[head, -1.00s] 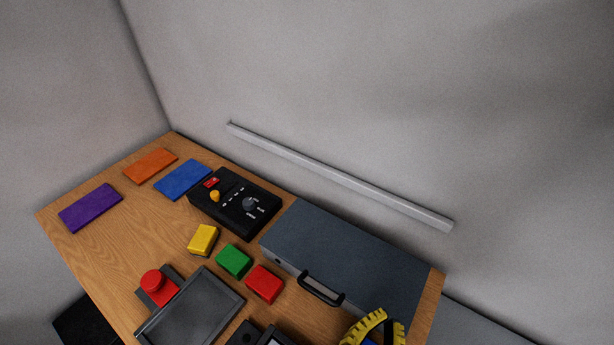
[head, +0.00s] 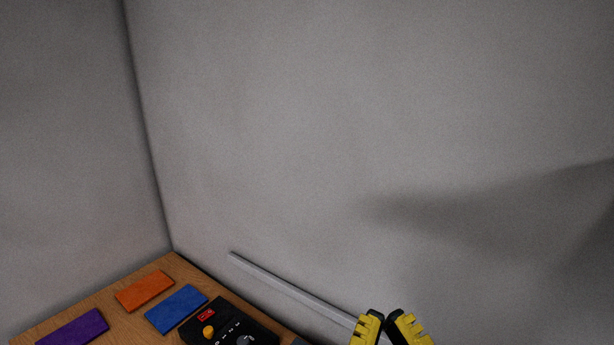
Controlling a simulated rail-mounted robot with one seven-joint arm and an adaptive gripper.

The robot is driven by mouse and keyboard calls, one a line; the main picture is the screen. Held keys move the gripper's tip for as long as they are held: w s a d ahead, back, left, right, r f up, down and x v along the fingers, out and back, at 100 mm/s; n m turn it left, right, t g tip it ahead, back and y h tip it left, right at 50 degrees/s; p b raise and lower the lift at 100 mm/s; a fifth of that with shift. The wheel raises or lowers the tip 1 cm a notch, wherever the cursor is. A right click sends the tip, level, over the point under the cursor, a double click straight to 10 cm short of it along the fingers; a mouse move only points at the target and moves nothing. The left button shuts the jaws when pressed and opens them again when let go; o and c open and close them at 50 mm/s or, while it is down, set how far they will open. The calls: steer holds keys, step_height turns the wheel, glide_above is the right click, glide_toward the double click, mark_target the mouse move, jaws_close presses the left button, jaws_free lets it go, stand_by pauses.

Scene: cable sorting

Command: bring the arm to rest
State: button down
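My gripper (head: 384,318) shows at the bottom edge of the head view, right of the middle. Its two yellow ribbed fingers with dark pads point up, in front of the grey wall. The tips are close together with a narrow gap between them. I see no object between the tips. The lower part of the gripper and most of the arm are below the frame, so how far the fingers are spread is unclear.
The wooden table (head: 110,318) shows only at lower left. On it lie orange (head: 145,291), blue (head: 176,309) and purple (head: 73,328) pads and a black control box (head: 231,325). A grey bar (head: 290,290) runs along the wall. The space above is clear.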

step_height(320, 180, up, 25)
steer(key=p, duration=2.2)
